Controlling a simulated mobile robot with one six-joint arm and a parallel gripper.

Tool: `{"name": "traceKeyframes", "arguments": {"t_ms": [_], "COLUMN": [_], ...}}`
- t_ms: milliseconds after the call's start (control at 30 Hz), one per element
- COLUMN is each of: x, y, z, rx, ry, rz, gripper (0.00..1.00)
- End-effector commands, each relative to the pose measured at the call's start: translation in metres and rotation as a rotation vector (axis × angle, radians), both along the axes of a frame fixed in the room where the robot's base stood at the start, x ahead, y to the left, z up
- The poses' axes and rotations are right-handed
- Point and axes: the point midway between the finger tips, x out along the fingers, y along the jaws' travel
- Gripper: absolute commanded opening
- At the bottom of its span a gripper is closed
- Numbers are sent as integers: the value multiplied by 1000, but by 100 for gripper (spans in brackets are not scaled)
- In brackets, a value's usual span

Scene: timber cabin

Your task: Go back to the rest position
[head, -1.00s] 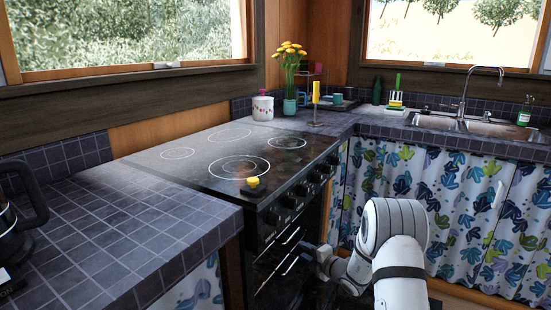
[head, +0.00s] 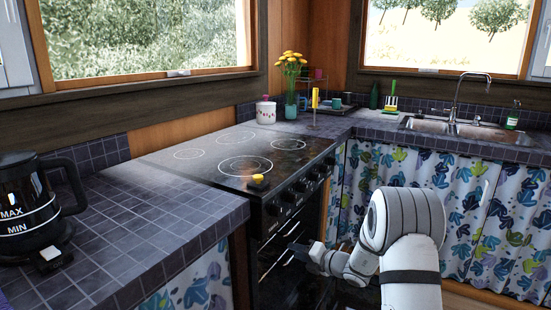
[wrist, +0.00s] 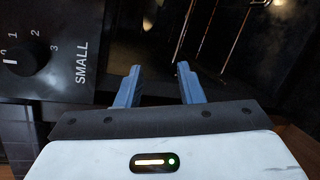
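My gripper (wrist: 159,80) shows in the wrist view with its two blue-grey fingers apart and nothing between them. In the head view my gripper (head: 308,254) is small, low in front of the black stove (head: 285,215), near the oven door. Whether it touches the stove I cannot tell. My white arm is folded at the lower right, in front of the curtained cupboards.
A stove knob marked SMALL (wrist: 32,52) is close to the gripper at left. On the counters stand a black kettle (head: 32,200), a white pot (head: 265,112), a vase of yellow flowers (head: 291,75) and a sink (head: 460,130). A yellow-topped item (head: 258,179) is on the stove's front edge.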

Motion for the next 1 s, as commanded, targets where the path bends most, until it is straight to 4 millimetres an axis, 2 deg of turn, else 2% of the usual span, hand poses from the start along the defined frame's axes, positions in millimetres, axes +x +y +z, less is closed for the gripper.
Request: {"name": "traceKeyframes", "arguments": {"t_ms": [33,167,267,400,533,667,800,1000], "x": [-9,-36,-66,-127,-187,-244,-299,-360], "y": [6,21,33,46,46,34,11,-35], "z": [20,57,93,152,195,232,267,310], "rx": [-47,-190,-335,-599,-842,-1063,-1268,-1469], "ry": [-35,-142,-258,-491,-731,-978,-1239,-1567], "rz": [44,186,332,614,905,1208,1556,2094], "gripper": [34,34,34,34,34,34,34,34]}}
